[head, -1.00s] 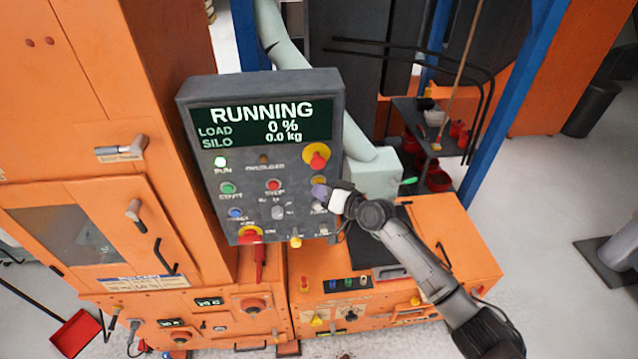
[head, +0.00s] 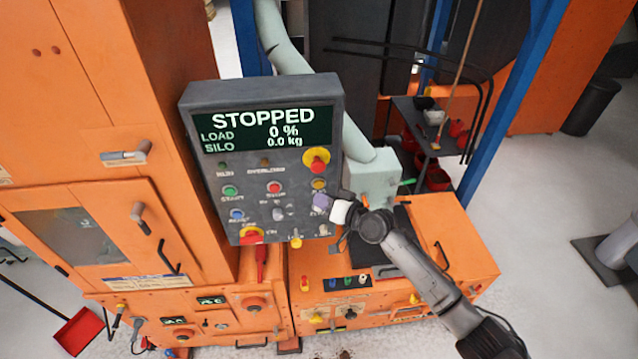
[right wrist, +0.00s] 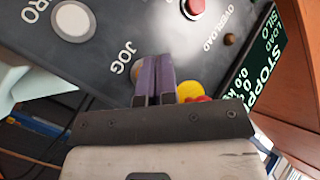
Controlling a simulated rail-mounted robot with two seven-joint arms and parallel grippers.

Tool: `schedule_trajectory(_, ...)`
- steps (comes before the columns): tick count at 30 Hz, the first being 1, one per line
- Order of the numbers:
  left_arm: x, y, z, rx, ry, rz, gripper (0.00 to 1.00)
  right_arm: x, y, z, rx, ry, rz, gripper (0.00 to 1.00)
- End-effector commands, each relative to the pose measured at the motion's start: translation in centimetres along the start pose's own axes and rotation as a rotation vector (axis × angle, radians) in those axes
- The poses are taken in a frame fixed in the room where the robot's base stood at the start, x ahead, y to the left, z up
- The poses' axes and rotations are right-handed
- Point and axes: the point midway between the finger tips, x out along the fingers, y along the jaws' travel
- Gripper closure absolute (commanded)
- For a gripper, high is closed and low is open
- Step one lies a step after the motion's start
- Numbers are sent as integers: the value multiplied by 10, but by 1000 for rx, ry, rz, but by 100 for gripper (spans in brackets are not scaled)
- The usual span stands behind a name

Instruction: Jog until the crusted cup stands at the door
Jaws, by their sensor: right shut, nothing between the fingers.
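The grey control panel (head: 262,160) reads STOPPED, LOAD 0 % and SILO 0.0 kg. My right gripper (head: 321,202) is shut and empty at the panel's right side, its purple fingers near the lower right buttons. In the right wrist view, the shut fingers (right wrist: 153,70) are beside the JOG label (right wrist: 121,57) and partly cover a button there. I cannot tell whether they touch it. An orange door (head: 110,235) with a dark window (head: 70,235) is at the left. No crusted cup can be made out. My left gripper is not in view.
A red and yellow stop button (head: 316,160) is on the panel's upper right. An orange cabinet (head: 455,255) stands below right. A small dark shelf (head: 415,112) holds bowls.

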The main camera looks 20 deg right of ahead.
Motion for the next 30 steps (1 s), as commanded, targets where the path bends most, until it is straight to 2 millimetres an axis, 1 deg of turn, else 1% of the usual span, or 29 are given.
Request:
schedule_trajectory(1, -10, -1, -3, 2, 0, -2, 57, -5, -6, -1, 1, -1, 0, 100)
schedule_trajectory(3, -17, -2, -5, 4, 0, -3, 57, -10, -9, 2, 2, -1, 0, 100)
schedule_trajectory(9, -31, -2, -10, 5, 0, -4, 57, -22, -18, 12, 1, -1, 0, 100)
schedule_trajectory(12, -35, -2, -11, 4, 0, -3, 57, -26, -20, 16, 0, 0, 0, 100)
schedule_trajectory(18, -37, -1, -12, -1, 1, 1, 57, -29, -22, 20, 0, 1, 0, 100)
schedule_trajectory(30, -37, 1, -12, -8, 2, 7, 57, -29, -22, 20, 0, 1, 0, 100)
